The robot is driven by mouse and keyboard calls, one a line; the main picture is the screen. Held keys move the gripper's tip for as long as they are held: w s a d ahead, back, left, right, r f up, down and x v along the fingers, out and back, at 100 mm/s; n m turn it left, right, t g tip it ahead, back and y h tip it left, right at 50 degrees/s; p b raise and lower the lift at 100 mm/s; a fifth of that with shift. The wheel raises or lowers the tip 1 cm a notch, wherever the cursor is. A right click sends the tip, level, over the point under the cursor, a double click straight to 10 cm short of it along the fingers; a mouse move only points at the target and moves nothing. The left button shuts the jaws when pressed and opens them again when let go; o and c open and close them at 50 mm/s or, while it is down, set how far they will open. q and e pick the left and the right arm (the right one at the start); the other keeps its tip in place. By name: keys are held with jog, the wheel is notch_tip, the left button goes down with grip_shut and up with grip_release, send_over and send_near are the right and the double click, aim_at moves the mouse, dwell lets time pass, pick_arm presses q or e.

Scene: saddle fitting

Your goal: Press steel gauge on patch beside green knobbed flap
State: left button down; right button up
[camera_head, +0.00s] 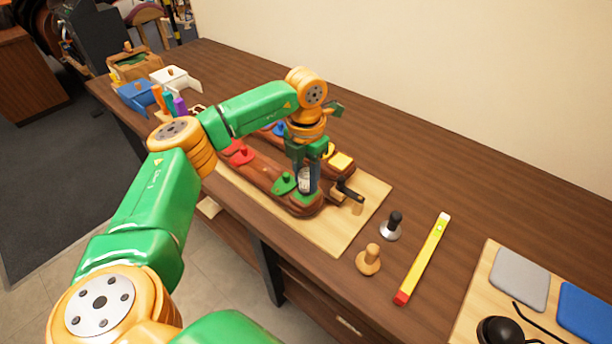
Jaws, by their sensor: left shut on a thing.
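My left gripper (306,166) points down over the near end of the brown saddle (262,178) and is shut on the steel gauge (304,183). The gauge is upright, with a pale face showing between the fingers. The green knobbed flap (284,184) lies on the saddle just left of the gauge. A green patch (308,198) shows at the gauge's lower end, beside that flap. I cannot tell whether the gauge touches it. My right gripper is not in view.
The saddle sits on a light wooden board (345,232). A red knobbed flap (241,156) and a yellow patch (341,161) are also on it. A black-handled tool (391,227), a wooden knob (369,260) and a yellow bar (424,256) stand or lie to the right.

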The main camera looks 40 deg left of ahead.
pick_arm(q)
jog(key=shift+f+b, duration=0.45)
jog(key=shift+f, duration=0.15)
dwell(0.5)
jog(key=shift+f, duration=0.1)
dwell(0.5)
jog(key=shift+c, duration=2.1)
grip_release()
